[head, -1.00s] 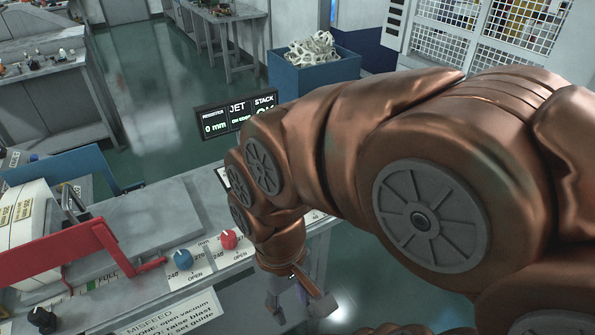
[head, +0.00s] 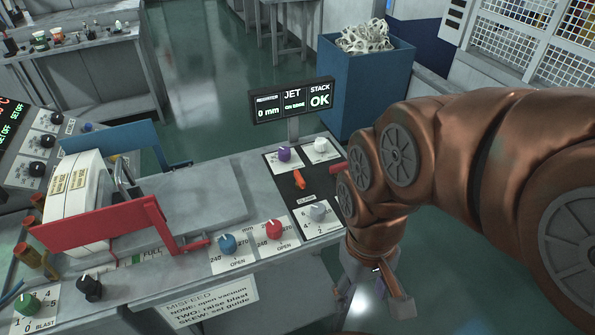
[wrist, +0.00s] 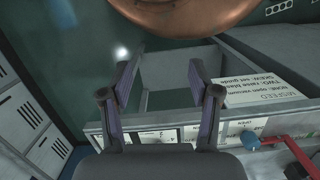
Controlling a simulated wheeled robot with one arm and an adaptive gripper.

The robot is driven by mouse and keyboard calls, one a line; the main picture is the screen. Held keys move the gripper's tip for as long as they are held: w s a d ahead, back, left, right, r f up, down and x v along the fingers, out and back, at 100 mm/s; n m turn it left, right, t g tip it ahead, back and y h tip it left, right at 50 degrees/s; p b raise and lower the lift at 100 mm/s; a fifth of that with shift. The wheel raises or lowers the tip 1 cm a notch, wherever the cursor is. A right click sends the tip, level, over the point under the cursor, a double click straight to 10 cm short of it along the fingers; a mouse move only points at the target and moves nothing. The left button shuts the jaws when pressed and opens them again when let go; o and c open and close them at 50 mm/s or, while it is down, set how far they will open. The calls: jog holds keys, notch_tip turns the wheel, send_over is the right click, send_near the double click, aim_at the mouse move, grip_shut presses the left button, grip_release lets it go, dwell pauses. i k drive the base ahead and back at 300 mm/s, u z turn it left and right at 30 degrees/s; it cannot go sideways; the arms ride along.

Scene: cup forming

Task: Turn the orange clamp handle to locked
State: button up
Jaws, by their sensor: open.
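The orange clamp handle (head: 299,179) sits on a dark control panel (head: 270,158) at the right end of the bench in the head view. I cannot make out the orange handle in the wrist view.
A white knob (head: 320,146) and a display (head: 292,100) reading "STACK OK" stand near the panel. Blue (head: 227,243) and red (head: 274,229) knobs sit to its left. A red guide (head: 100,225) crosses the bench's left part. Open floor lies behind the bench.

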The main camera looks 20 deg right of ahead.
aim_at(300, 184)
jog(key=k, duration=1.2)
jog(key=u, duration=1.15)
jog(key=i, duration=1.25)
jog(key=z, duration=0.65)
jog(key=i, duration=0.45)
jog(key=z, duration=0.6)
